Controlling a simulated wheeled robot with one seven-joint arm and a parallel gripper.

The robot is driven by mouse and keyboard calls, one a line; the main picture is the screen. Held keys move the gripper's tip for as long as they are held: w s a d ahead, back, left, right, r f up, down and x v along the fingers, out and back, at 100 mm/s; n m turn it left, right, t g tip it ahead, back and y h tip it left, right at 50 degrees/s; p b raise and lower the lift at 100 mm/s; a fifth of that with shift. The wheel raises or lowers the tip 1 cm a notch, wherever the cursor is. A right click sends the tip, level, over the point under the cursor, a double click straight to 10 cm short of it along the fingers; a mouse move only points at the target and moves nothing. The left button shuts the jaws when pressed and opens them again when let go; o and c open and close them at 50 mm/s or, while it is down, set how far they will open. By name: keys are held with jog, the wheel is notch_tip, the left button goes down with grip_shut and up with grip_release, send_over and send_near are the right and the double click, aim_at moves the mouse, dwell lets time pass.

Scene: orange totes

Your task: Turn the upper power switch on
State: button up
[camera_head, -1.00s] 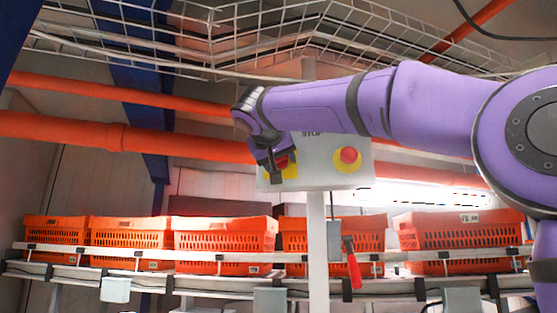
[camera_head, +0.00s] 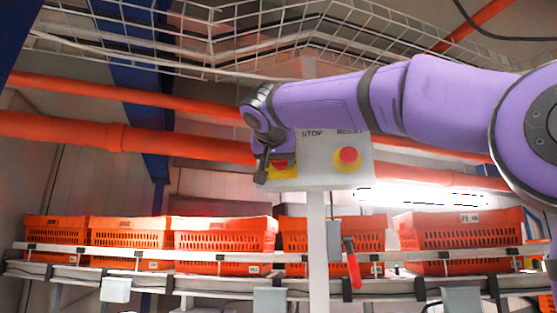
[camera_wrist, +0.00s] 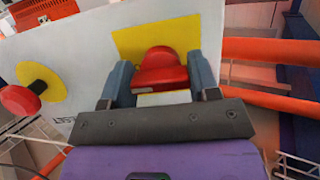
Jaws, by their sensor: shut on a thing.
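A red rotary switch knob (camera_wrist: 160,68) sits on a yellow plate (camera_wrist: 140,38) on a light grey control panel (camera_wrist: 70,60). In the wrist view my gripper (camera_wrist: 162,66) has one blue-grey finger on each side of the knob, shut on it. In the head view my gripper (camera_head: 262,168) is at the panel's left part, and the red knob (camera_head: 280,165) and yellow plate (camera_head: 290,172) show partly behind it. The knob's pointer and contact faces are hidden, so its exact setting cannot be told.
A round red stop button (camera_head: 348,156) on a yellow disc is on the panel's right. The panel stands on a white post (camera_head: 317,250). A red-handled lever (camera_head: 352,268) hangs lower right. Orange totes (camera_head: 225,233) line a rack behind. Wire mesh (camera_head: 230,45) runs above.

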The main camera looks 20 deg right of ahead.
jog(key=o, duration=0.9)
jog(key=shift+s, duration=0.1)
jog(key=v, duration=1)
jog(key=shift+s+a, duration=0.2)
jog(key=shift+s, duration=0.05)
